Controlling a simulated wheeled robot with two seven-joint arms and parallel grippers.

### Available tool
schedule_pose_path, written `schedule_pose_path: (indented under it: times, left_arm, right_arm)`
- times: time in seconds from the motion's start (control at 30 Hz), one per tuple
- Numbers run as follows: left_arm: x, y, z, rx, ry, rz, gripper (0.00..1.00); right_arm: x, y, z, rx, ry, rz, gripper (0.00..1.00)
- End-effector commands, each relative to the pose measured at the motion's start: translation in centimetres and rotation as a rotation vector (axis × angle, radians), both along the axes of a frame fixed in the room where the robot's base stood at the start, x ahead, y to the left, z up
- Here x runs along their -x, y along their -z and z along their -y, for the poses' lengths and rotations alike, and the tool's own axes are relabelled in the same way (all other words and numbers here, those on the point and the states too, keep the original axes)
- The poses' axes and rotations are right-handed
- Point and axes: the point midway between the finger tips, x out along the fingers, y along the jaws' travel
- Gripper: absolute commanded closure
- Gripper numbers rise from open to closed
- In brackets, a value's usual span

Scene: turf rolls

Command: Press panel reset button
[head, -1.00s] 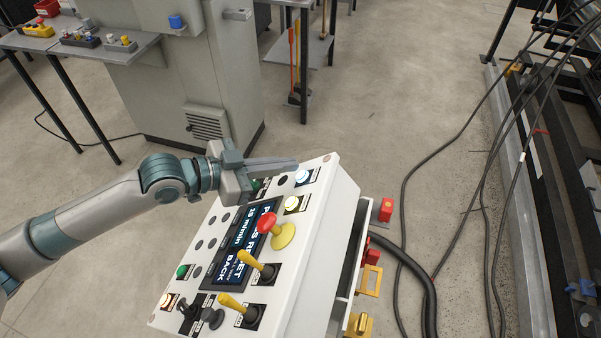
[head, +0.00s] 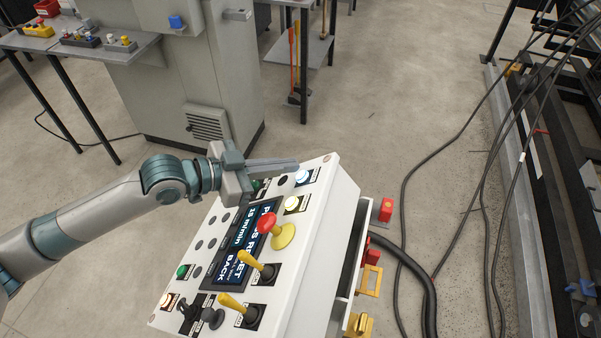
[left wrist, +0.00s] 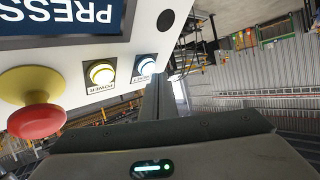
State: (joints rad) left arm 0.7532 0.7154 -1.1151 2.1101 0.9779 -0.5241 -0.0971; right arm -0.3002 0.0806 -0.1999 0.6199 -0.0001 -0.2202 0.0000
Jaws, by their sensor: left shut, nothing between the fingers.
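The white control panel (head: 322,225) stands tilted in the middle of the head view. Its screen (head: 243,240) shows large text that reads in part "PRESS RESET", partly covered by a lever and the red button. A blue-white lit button (head: 302,177) is near the panel's upper corner; it also shows in the left wrist view (left wrist: 146,63), its label too small to read. Beside it is a yellow-white lit button (head: 292,203) labelled POWER. My left gripper (head: 296,165) is shut and empty, its fingertips close to the blue-white button. Contact cannot be told. My right gripper is out of view.
A red mushroom button on a yellow base (head: 283,236) and yellow-handled levers (head: 251,259) stick up from the panel. A grey cabinet (head: 205,70) stands behind. A thick black hose (head: 420,275) and cables lie on the floor at right.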

Motion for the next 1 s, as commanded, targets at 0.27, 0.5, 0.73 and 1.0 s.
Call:
schedule_pose_path:
  times: [0.27,0.5,0.73,1.0]
  left_arm:
    - [0.19,0.46,0.40,0.000,0.001,-0.001,1.00]
    - [0.18,0.46,0.38,0.000,0.000,-0.001,1.00]
    - [0.19,0.54,0.43,0.000,0.000,-0.001,1.00]
    - [0.25,0.73,0.58,0.000,0.000,0.000,1.00]
  right_arm:
    - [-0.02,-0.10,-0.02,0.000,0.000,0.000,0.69]
    - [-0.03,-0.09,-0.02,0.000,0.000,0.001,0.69]
    - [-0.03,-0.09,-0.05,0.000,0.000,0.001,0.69]
    - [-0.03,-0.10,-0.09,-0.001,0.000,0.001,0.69]
